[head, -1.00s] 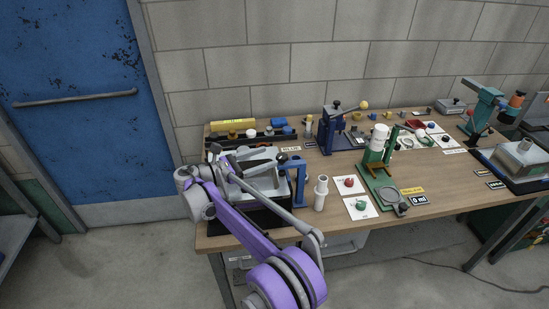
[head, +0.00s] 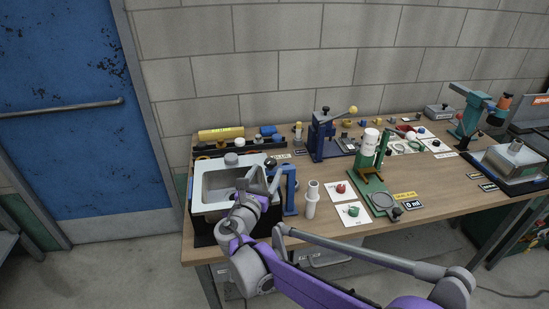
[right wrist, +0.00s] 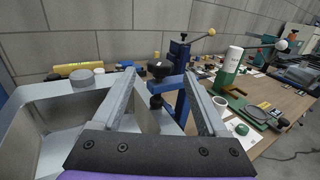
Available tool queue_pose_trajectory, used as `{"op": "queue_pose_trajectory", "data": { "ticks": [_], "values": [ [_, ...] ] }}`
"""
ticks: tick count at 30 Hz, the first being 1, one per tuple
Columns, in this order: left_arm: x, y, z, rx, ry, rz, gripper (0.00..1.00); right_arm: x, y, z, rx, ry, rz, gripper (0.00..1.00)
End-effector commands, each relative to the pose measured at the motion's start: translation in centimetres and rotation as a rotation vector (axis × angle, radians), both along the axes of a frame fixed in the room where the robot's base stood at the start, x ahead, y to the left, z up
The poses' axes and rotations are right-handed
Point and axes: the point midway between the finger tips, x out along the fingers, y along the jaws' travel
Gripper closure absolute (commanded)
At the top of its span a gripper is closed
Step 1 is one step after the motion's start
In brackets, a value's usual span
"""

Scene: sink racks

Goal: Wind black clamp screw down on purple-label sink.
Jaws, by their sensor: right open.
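A grey-white sink (head: 200,195) stands at the table's left end, and its rim also shows in the right wrist view (right wrist: 50,92). A blue clamp frame (head: 291,190) stands at its right edge. The black clamp screw (head: 270,163) sits on the clamp's arm; its round knob (right wrist: 160,68) shows upright in the right wrist view. My right gripper (head: 260,178) is open and empty. Its fingers appear either side of the knob in the wrist view, but whether they reach around it I cannot tell. I can make out no purple label. My left gripper is out of view.
A white cylinder (head: 311,200) stands just right of the clamp. A blue press (head: 321,138) and a green press (head: 366,165) stand farther right. A grey bottle cap (head: 231,159) is at the sink's back rim. Bare tabletop (head: 440,185) lies right of centre.

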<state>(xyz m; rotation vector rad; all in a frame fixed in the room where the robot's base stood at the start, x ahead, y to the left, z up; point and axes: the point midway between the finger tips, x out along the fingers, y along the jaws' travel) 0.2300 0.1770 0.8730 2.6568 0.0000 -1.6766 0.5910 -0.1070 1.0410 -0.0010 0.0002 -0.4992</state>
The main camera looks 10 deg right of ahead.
Motion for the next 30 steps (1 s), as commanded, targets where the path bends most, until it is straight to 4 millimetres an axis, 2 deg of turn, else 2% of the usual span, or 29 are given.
{"op": "queue_pose_trajectory", "data": {
  "ticks": [6, 12, 17, 24, 25, 30],
  "values": [
    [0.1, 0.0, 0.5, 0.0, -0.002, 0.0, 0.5, 3.9, -2.2, 0.1, 0.0, -0.001, -0.004, 0.24],
    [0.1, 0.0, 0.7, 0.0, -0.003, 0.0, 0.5, 6.3, -3.5, 0.1, 0.0, -0.001, -0.004, 0.24],
    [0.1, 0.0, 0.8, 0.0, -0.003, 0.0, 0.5, 7.0, -3.8, 0.0, 0.0, 0.0, -0.002, 0.24],
    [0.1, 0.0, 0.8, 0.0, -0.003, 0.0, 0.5, 7.1, -3.9, 0.0, 0.001, 0.0, -0.002, 0.24],
    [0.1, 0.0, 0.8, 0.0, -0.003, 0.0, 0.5, 7.1, -3.9, 0.0, 0.001, 0.0, -0.002, 0.26],
    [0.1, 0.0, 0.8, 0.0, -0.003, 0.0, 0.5, 7.0, -3.9, 0.0, 0.001, 0.0, -0.002, 0.56]
  ]
}}
